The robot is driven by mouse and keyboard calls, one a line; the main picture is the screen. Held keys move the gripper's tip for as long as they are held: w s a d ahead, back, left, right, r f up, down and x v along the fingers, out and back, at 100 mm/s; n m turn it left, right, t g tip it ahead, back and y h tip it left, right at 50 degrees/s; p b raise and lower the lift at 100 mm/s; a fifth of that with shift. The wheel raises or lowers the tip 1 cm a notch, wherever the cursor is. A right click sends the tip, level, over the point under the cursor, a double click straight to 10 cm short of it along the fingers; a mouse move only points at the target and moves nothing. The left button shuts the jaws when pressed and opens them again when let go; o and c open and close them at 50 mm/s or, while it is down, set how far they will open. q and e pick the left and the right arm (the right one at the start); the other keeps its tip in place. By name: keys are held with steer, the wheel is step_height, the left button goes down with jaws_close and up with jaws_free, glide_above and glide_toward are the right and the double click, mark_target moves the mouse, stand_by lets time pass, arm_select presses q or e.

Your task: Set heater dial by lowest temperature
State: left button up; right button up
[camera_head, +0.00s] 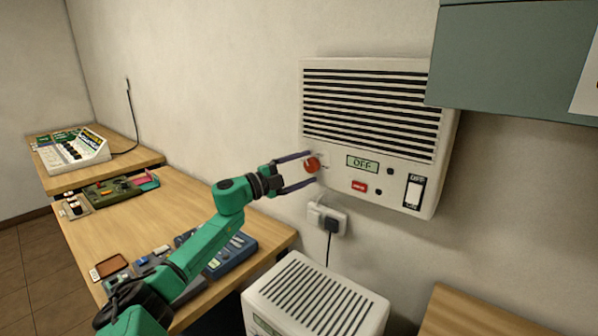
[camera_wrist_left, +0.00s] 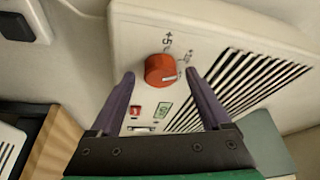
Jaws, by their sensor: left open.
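The wall heater (camera_head: 372,107) is a white box with dark slats, fixed to the wall. Its red-orange dial (camera_head: 312,164) is at its lower left; it also shows in the left wrist view (camera_wrist_left: 160,69), with a pale pointer line and "+5" and other marks around it. A small display (camera_head: 362,164) reads OFF. A red button (camera_head: 359,186) and a white and black switch (camera_head: 413,192) sit on the heater's lower part. My left gripper (camera_head: 304,168) is open, its fingers above and below the dial. I cannot tell whether they touch it. My right gripper is out of view.
A wall socket with a plug (camera_head: 327,219) is below the heater. A white vented unit (camera_head: 315,296) stands beneath. A grey-green cabinet (camera_head: 515,55) hangs at upper right.

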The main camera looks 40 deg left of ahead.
arm_select(q)
steer(key=shift+s+a+f, duration=0.2)
steer(key=shift+s+f, duration=0.05)
steer(key=shift+s, duration=0.2)
steer(key=b+v, duration=0.2)
steer(key=v, duration=1.1)
steer(key=shift+s+r+b, duration=0.15)
steer(key=shift+s+b, duration=0.1)
steer(key=shift+b, duration=0.05)
